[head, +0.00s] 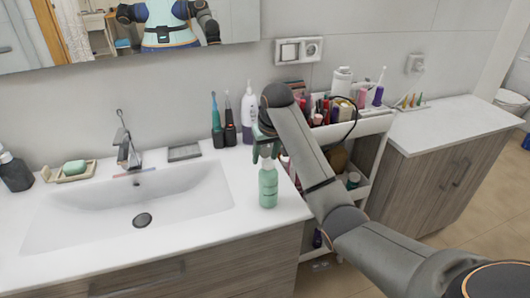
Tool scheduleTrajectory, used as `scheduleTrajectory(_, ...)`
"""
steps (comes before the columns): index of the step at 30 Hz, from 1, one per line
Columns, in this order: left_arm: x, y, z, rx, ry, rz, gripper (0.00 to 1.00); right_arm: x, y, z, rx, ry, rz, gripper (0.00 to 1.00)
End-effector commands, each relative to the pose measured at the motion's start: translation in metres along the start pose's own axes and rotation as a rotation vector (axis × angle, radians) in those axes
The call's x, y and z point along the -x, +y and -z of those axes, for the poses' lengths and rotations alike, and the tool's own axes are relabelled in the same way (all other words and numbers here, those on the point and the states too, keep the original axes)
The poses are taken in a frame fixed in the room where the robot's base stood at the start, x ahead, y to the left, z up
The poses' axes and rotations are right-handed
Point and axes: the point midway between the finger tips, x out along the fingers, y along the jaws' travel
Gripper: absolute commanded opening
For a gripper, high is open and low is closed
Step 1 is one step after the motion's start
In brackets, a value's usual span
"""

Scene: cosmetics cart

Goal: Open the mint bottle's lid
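The mint bottle (268,187) stands upright on the white counter, near its front right corner and to the right of the basin. Its pale lid (268,164) is on top. My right gripper (266,155) points down from above, with its fingers right over or beside the lid. At this size I cannot tell whether the fingers touch the lid or how far apart they are. The arm's wrist hides part of the counter behind. My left gripper is not in view.
A sink basin (130,212) with a faucet (125,145) lies left of the bottle. Toothbrushes (216,122) and a white-and-purple bottle (249,115) stand behind. A crowded cosmetics cart (372,128) is at the right, partly behind my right arm. A soap dish (70,172) and dark bottle (14,172) are far left.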

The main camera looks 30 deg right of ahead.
Motion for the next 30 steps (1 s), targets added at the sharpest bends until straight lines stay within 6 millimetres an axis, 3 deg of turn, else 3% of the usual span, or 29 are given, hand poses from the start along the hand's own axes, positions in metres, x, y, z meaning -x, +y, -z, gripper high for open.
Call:
scheduleTrajectory(4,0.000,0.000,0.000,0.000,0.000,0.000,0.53,0.002,0.000,0.002,-0.001,0.008,0.001,0.70)
scheduleTrajectory(14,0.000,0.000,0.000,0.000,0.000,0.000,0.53,0.008,0.000,0.004,-0.001,0.014,0.001,0.70)
scheduleTrajectory(17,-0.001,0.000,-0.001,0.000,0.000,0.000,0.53,0.020,0.000,0.004,-0.002,0.017,0.002,0.70)
scheduleTrajectory(22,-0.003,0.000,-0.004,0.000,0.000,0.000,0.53,0.058,0.000,0.004,-0.001,0.020,0.002,0.70)
scheduleTrajectory(30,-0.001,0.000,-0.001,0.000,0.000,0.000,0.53,0.079,0.003,0.004,0.000,0.019,-0.005,0.70)
